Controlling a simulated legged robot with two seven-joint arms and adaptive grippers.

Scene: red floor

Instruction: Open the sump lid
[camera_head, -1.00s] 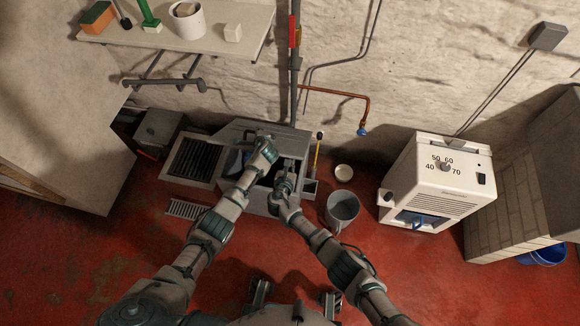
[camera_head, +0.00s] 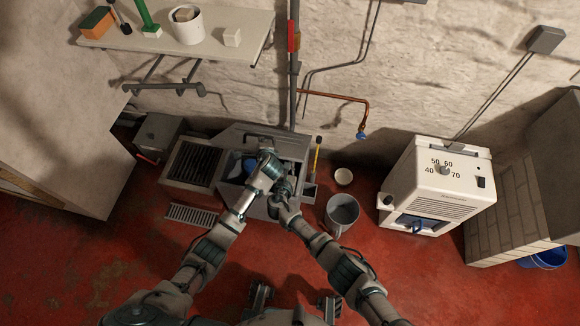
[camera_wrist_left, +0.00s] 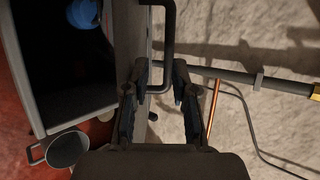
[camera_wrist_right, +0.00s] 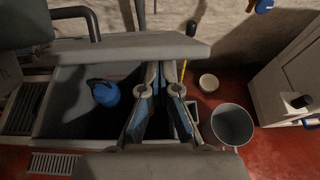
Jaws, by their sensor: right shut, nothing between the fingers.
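The grey sump lid (camera_head: 228,134) is raised, standing tilted back along the wall side of the sump box (camera_head: 262,208). Its dark bar handle (camera_head: 258,138) also shows in the left wrist view (camera_wrist_left: 169,40). Inside the open box lies a blue object (camera_wrist_right: 104,92), partly hidden by my arm in the head view. My left gripper (camera_head: 266,153) is open and empty just in front of the handle; its fingers (camera_wrist_left: 160,78) are apart. My right gripper (camera_head: 287,178) is shut and empty over the box's opening, below the lid's edge, and its fingers show in the right wrist view (camera_wrist_right: 158,75).
A grey bucket (camera_head: 342,212) and a small bowl (camera_head: 343,177) stand right of the box. A white heater unit (camera_head: 438,185) is farther right. A floor grate (camera_head: 190,213) lies at left. A vertical pipe (camera_head: 294,70) runs down the wall behind the lid.

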